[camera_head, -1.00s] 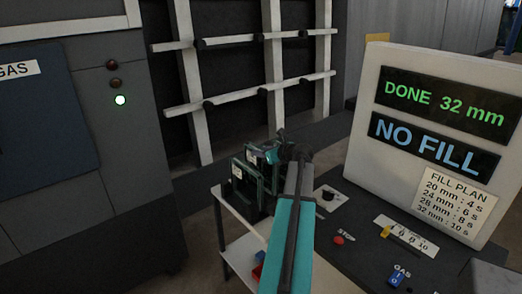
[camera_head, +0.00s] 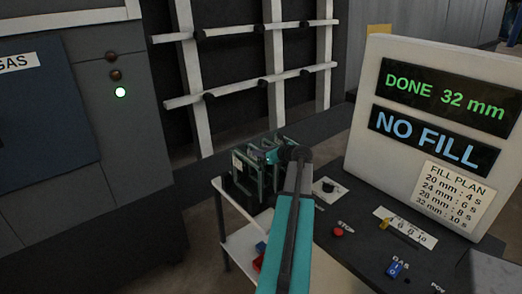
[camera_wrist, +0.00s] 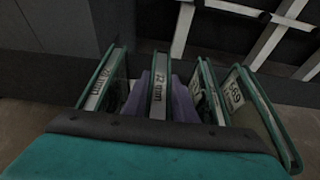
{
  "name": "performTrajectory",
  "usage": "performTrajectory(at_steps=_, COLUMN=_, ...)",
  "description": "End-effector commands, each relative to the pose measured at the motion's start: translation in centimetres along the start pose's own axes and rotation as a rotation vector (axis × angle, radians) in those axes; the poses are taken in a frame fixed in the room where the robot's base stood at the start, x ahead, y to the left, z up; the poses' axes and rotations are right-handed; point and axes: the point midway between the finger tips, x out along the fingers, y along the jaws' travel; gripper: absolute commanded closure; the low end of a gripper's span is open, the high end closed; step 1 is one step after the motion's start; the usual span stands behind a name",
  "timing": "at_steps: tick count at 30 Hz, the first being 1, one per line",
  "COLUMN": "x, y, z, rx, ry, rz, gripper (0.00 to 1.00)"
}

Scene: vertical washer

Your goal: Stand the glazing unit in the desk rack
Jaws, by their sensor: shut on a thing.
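The glazing unit (camera_wrist: 160,85) is a thin upright panel with a dark green edge and a pale label reading "mm". My gripper (camera_wrist: 159,100) has its purple fingers on both faces of this unit and is shut on it. Similar units stand on both sides, one at the left (camera_wrist: 104,80) and others at the right (camera_wrist: 258,108). In the head view my gripper (camera_head: 273,157) is over the dark desk rack (camera_head: 241,192) at the desk's left end. The units there overlap, and the held unit's bottom edge is hidden.
A console (camera_head: 430,150) reads "DONE 32 mm" and "NO FILL". The desk (camera_head: 350,262) carries a red stop button (camera_head: 337,232), a yellow slider (camera_head: 384,223) and a blue gas switch (camera_head: 395,268). A grey machine (camera_head: 120,190) stands left, a white-barred frame (camera_head: 235,85) behind.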

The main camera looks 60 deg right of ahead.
Motion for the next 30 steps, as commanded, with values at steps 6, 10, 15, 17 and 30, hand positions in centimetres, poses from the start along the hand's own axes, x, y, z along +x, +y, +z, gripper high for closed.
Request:
performTrajectory(at_steps=6, x=-0.1, y=-0.1, z=0.3, rx=0.002, ry=-0.006, rz=-0.002, gripper=1.0)
performTrajectory(at_steps=10, x=0.0, y=-0.1, z=-0.1, rx=0.001, ry=0.0, rz=-0.001, gripper=0.68)
performTrajectory(at_steps=15, x=0.0, y=-0.1, z=-0.1, rx=0.001, ry=0.0, rz=-0.001, gripper=0.56)
performTrajectory(at_steps=17, x=0.0, y=-0.1, z=-0.1, rx=0.001, ry=0.0, rz=-0.001, gripper=0.56)
performTrajectory(at_steps=30, x=-1.5, y=-0.1, z=-0.1, rx=0.001, ry=0.0, rz=-0.003, gripper=0.56)
